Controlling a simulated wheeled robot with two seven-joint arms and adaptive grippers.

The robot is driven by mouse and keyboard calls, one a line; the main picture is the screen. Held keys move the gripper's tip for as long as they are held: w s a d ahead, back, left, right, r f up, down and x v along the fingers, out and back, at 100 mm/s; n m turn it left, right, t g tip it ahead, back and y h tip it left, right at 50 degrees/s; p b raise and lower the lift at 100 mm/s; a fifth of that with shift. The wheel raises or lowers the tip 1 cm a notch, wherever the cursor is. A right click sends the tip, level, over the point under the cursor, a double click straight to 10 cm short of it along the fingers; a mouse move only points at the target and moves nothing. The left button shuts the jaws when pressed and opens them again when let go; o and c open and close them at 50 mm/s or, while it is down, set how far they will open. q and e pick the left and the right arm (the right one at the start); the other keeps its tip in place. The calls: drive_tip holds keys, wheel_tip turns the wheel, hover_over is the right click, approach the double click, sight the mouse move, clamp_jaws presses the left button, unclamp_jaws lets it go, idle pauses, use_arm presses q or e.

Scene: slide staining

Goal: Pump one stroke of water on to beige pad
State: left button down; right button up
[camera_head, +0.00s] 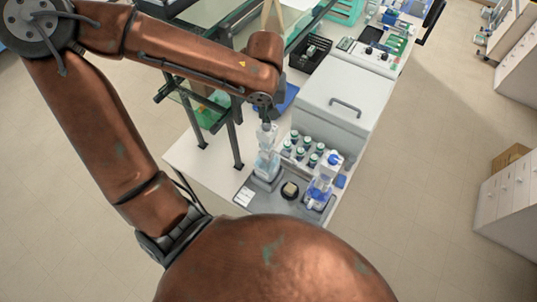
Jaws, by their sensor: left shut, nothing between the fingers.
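A beige pad (290,188) sits in a small round black dish on the grey tray (250,200) at the near end of the bench. A clear bottle (266,166) with a pale top stands upright just left of and behind the pad. My left gripper (267,123) points down directly above this bottle's top, shut with nothing between its fingers. It is at or very close to the top; I cannot tell whether they touch. The fingertips are small and partly merged with the bottle top. My right gripper is not in view.
A dark-framed glass stand (205,108) is to the left.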

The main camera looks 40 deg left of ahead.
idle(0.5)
use_arm(q)
drive_tip(key=shift+r, duration=0.1)
drive_tip(key=shift+r+p, duration=0.25)
drive_tip(key=shift+p, duration=0.1)
wheel_tip(320, 180, up, 4)
drive_tip(key=p, duration=0.4)
drive_tip(key=shift+r, duration=0.25)
drive_tip(key=shift+f, duration=0.1)
